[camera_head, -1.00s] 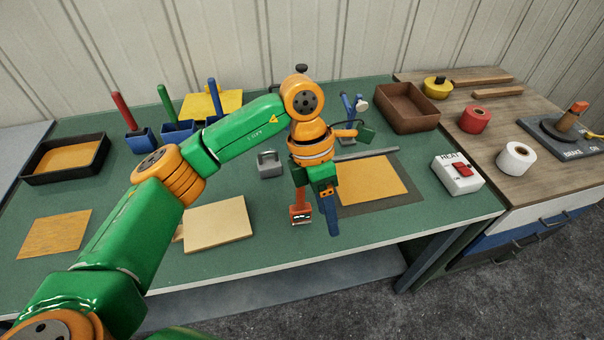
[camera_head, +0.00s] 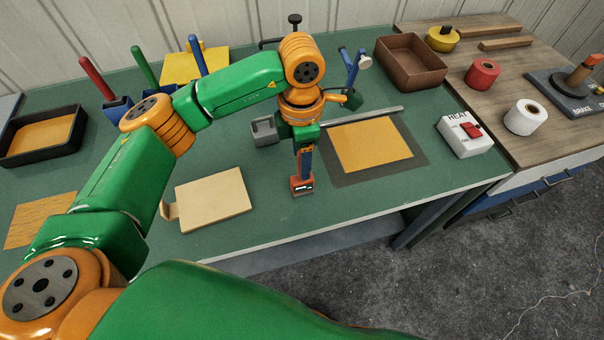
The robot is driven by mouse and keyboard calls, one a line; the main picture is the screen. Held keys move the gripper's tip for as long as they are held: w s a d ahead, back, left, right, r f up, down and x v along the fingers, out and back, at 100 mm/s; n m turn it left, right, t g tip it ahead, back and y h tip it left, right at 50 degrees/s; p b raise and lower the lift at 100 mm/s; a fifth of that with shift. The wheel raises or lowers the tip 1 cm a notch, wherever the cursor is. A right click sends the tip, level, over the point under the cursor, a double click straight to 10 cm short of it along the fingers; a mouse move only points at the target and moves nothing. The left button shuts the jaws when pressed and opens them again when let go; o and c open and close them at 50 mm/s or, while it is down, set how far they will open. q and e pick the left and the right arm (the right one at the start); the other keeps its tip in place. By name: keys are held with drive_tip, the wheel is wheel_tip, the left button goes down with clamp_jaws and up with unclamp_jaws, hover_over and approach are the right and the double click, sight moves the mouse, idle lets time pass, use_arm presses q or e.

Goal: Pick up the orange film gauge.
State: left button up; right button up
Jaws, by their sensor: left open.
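The orange film gauge (camera_head: 302,186), a small orange-red block with a dark display, stands on the green bench near its front edge, in the middle of the head view. My left gripper (camera_head: 304,174) points down at the gauge, its blue fingers overlapping the gauge's upper part in the picture. The gripper is open. One finger mostly hides the other, so I cannot tell whether both sides of the gauge lie between the fingers or whether they touch it. My right gripper is not in view.
A tan board (camera_head: 213,200) lies left of the gauge, and an orange sheet on a dark mat (camera_head: 418,164) lies to the right. The white HEAT box (camera_head: 465,138) is farther right. The bench front just around the gauge is clear.

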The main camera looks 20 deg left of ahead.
use_arm(q)
wheel_tip(320, 180, down, 3)
drive_tip(key=shift+d+f, duration=0.1)
drive_tip(key=shift+f, duration=0.05)
clamp_jaws()
